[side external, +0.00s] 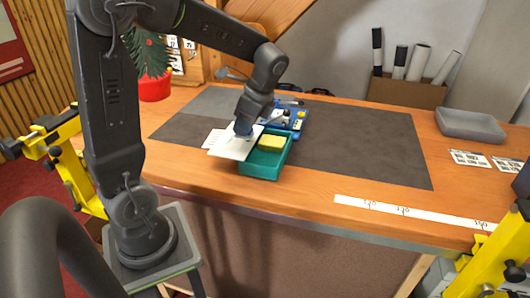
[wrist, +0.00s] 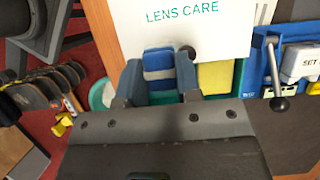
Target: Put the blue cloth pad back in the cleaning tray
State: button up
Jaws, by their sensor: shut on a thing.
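The blue cloth pad (wrist: 158,66), with a pale band across it, is between the two fingers of my gripper (wrist: 160,82) in the wrist view. The gripper is shut on it. In the side view my gripper (side external: 243,128) is over the left end of the green cleaning tray (side external: 262,168), and the pad is not clear there. The tray's rim also shows in the wrist view (wrist: 98,96). A yellow sponge (side external: 271,142) lies in the tray, right of the pad in the wrist view (wrist: 214,77). I cannot tell whether the pad touches the tray.
A blue tool tray (side external: 298,122) stands close behind. The grey mat (side external: 365,145) is clear to the right. A grey bin (side external: 470,124) sits far right.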

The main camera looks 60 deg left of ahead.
jog(key=w+d+f, duration=0.1)
jog(key=d, duration=0.1)
jog(key=w+d+f, duration=0.1)
jog(key=w+f, duration=0.1)
jog(key=shift+w+d, duration=0.25)
jog(key=shift+d, duration=0.15)
jog(key=shift+f, duration=2.05)
jog(key=shift+f, duration=0.15)
jog(key=o, duration=0.9)
jog(key=shift+c, duration=0.2)
jog(key=v, duration=1.1)
jog(key=s+d+r+n+t+h, duration=0.1)
jog(key=s+d+n+t, duration=0.3)
jog(key=s, duration=0.3)
jog(key=s+d+r+n+t+h, duration=0.1)
jog(key=s+d+n+t, duration=0.3)
jog(key=s, duration=0.4)
jog(key=shift+d+r+n+t+h, duration=0.2)
jog(key=shift+d+n+t+h, duration=0.2)
jog(key=shift+d+n+h, duration=0.15)
